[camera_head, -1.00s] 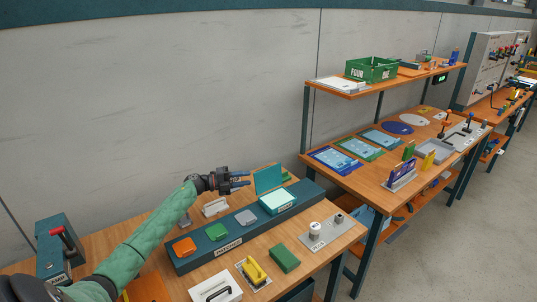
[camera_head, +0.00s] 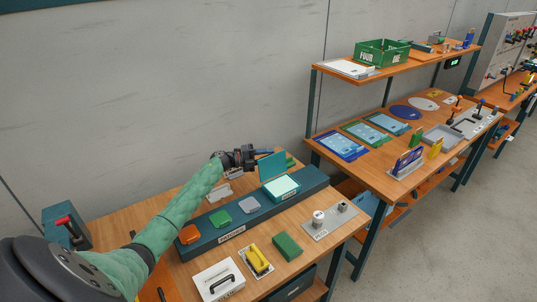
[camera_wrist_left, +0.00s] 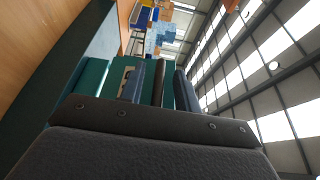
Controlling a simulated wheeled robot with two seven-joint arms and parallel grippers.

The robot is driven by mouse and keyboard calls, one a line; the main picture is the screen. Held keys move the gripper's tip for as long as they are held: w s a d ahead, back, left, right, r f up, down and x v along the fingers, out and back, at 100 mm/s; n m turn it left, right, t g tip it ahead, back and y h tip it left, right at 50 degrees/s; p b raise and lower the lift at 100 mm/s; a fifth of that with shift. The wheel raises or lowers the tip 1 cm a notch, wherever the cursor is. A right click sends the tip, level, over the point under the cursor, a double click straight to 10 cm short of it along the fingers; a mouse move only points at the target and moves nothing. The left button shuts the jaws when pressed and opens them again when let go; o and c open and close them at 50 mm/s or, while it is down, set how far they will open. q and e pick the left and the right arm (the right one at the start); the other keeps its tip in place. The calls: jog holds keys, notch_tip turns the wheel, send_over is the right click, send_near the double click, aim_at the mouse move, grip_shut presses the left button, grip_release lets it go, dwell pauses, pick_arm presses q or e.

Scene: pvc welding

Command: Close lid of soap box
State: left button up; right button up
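The soap box is teal. Its base (camera_head: 282,187) sits on the dark raised strip, and its lid (camera_head: 272,166) stands open, upright at the back of the base. My left gripper (camera_head: 262,153) is beside the left, rear side of the lid, near its top edge, and it looks open and empty. In the left wrist view a gap shows between the left fingers (camera_wrist_left: 159,88), with a teal surface close beyond them. I cannot tell whether they touch the lid. My right gripper is out of view.
The dark strip (camera_head: 232,238) also bears orange, green and grey pieces. The wall is behind.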

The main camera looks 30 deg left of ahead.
pick_arm(q)
jog(key=shift+w+d+f, duration=0.1)
jog(key=shift+w+d, duration=0.1)
jog(key=shift+w, duration=0.15)
grip_shut()
jog(key=shift+s, duration=0.1)
